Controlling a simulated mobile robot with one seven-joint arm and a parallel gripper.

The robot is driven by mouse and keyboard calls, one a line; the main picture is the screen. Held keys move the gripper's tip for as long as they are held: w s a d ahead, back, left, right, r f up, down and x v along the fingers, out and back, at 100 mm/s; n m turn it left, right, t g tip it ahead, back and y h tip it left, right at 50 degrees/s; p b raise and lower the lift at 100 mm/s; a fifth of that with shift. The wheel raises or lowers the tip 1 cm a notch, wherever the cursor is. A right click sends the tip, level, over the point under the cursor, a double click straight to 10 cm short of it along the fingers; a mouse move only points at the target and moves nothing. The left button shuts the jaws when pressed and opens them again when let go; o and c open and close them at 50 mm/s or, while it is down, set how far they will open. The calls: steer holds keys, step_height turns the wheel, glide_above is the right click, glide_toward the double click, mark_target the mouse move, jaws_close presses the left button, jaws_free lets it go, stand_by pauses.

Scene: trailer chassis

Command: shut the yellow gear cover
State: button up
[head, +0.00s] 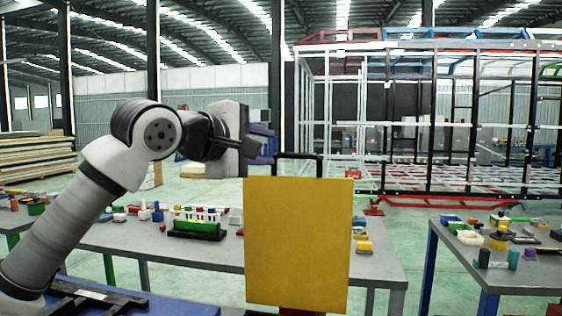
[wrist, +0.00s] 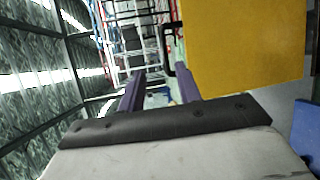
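The yellow gear cover (head: 299,245) is a flat upright panel in the middle of the head view. It also fills the upper right of the wrist view (wrist: 245,45). I see only its broad face; its hinge and what lies behind it are hidden. My gripper (head: 268,145) is just above and left of the panel's top left corner in the head view. Its two purple fingers stand apart in the wrist view (wrist: 158,90), with nothing held between them. Whether a finger touches the panel cannot be told.
A dark bar frame (head: 300,156) rises above the panel's top edge, close to my fingers. A grey workbench (head: 385,271) with small parts and a green rack (head: 197,226) stands behind. Another bench (head: 500,275) is at right. A large metal frame (head: 430,125) stands farther back.

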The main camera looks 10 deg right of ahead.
mark_target(295, 156)
steer(key=shift+y, duration=0.3)
steer(key=p+x, duration=0.1)
steer(key=x, duration=0.3)
steer(key=p+x, duration=0.2)
steer(key=x, duration=0.2)
steer(key=w+p+x, duration=0.1)
steer(key=p+x, duration=0.1)
steer(key=x, duration=0.3)
steer(key=shift+a, duration=0.4)
steer(key=shift+w+d+f, duration=0.3)
steer(key=shift+w+d, duration=0.05)
steer(key=shift+d, duration=0.05)
jaws_close()
